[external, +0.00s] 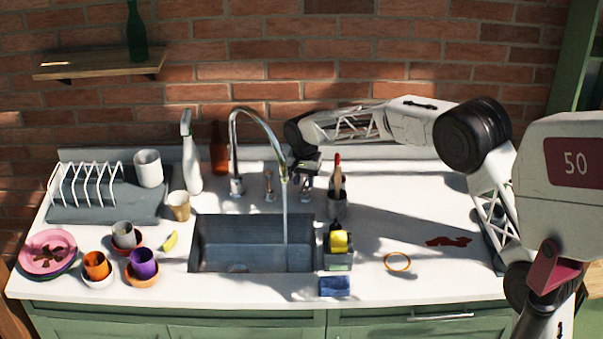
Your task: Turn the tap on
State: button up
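The chrome gooseneck tap (234,150) stands behind the metal sink (215,243), its spout arching over the basin. A pale, thin stream of water (285,220) runs from the spout down into the sink. A small tap handle (270,186) stands on the counter to the right of the tap's base. My gripper (304,180) points down behind the sink, to the right of this handle and close to the spout. Its fingers are small and dark here, so I cannot tell if they are open or touching a second handle.
A utensil holder (337,207) with a red-tipped item stands just right of my gripper. A sponge caddy (338,261) sits by the sink's right edge. A white spray bottle (191,160) and brown bottle (219,148) stand left of the tap. Several cups and a dish rack (85,188) fill the left.

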aim_at(305, 184)
jog(key=shift+r, duration=2.8)
jog(key=shift+d+r, duration=0.1)
jog(key=shift+d, duration=0.05)
jog(key=s+d+r, duration=0.5)
jog(key=d, duration=0.7)
jog(key=s+d+r+n+t, duration=0.1)
jog(key=s+d+r, duration=0.35)
jog(key=d, duration=0.65)
jog(key=s+d+r, duration=0.5)
jog(key=d, duration=0.7)
jog(key=s+d+f, duration=0.1)
jog(key=s+d, duration=0.6)
jog(key=s, duration=0.3)
jog(key=s+d+f+n+t, duration=0.1)
jog(key=s+d+f, duration=0.1)
jog(key=s+d, duration=0.5)
jog(key=s+d+f+n, duration=0.1)
jog(key=s+d+f, duration=0.1)
jog(key=s+d, duration=0.5)
jog(key=s, duration=0.6)
jog(key=shift+s+f+t, duration=0.25)
jog(key=shift+s+t, duration=0.05)
jog(key=shift+s, duration=0.1)
